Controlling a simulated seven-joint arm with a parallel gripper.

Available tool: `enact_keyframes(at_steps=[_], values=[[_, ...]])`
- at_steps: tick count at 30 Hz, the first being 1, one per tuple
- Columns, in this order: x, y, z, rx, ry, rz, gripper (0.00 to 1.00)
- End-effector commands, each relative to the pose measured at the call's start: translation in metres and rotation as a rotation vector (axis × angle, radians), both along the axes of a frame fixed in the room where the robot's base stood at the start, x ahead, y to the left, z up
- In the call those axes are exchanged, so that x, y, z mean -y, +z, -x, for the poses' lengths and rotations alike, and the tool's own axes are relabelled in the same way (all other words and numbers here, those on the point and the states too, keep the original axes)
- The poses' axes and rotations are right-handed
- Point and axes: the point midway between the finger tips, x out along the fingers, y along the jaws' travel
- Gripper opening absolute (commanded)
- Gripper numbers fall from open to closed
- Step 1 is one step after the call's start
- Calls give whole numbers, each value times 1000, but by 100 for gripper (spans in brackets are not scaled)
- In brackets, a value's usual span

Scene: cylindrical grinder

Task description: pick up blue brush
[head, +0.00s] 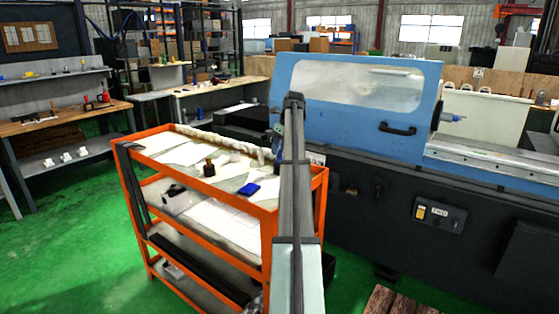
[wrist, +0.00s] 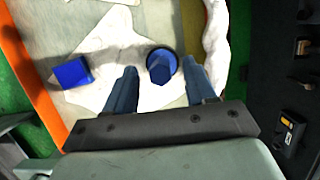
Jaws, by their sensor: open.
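Two blue things lie on the cart top in the wrist view. One is a round blue piece with a raised faceted middle (wrist: 161,67), in line between my finger tips. The other is a blue block (wrist: 71,73) to the left, near the orange rim; it also shows in the head view (head: 250,189). I cannot tell for sure which is the blue brush. My gripper (wrist: 160,72) is open, with one finger on each side of the round piece in the picture. Its height above it is unclear, and no contact shows. In the head view my arm covers part of the cart.
The orange cart (head: 269,225) has a raised rim and lower shelves. White sheets and a dark bottle-like item (head: 209,167) lie on top, with a white roll (head: 222,143) along the back. The blue and dark grinder (head: 352,105) stands close behind and right.

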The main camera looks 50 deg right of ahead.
Motion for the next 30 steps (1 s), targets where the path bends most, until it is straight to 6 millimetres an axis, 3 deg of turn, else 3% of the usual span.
enact_keyframes(at_steps=[6,15,30], values=[[-1,-29,-7,-1,1,-1,55],[0,-35,-9,0,1,0,55],[0,-35,-9,0,0,0,8]])
